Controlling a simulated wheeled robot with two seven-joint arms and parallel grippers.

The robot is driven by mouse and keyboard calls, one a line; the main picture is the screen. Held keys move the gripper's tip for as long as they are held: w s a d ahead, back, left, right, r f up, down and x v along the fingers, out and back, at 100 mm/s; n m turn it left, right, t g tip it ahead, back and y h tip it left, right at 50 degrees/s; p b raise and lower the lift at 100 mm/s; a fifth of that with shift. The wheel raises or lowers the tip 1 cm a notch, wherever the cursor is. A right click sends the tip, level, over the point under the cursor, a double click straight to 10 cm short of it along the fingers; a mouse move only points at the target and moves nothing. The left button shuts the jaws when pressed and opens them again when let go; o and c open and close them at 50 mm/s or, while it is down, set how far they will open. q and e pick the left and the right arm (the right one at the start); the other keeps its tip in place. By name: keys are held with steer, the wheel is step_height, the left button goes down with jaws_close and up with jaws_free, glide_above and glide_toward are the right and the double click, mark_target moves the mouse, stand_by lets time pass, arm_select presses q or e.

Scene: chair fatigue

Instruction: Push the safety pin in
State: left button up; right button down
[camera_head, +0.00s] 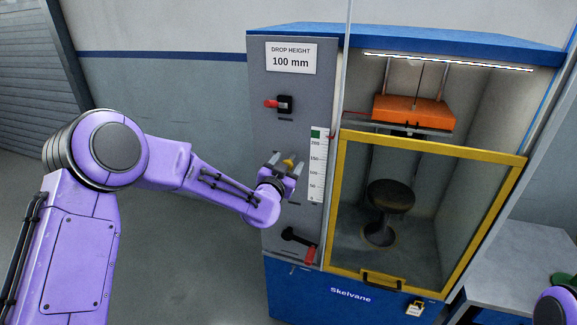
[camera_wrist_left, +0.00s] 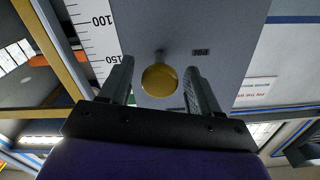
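The safety pin has a round yellow knob (camera_head: 288,162) and sticks out of the grey front panel of the test cabinet. I cannot tell how far the pin is in. My right gripper is out of view.
A red-handled switch (camera_head: 284,104) is above the pin and a black crank with a red grip (camera_head: 300,240) below. A white scale (camera_head: 318,165) runs beside it. The yellow-framed door (camera_head: 342,205) is in front of a black stool (camera_head: 390,196), under an orange weight (camera_head: 414,111).

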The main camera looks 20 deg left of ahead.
arm_select(q)
steer(key=shift+s, duration=0.1)
steer(key=s+b, duration=0.3)
steer(key=s, duration=0.7)
steer(key=shift+s+d, duration=0.15)
steer(key=shift+d, duration=0.1)
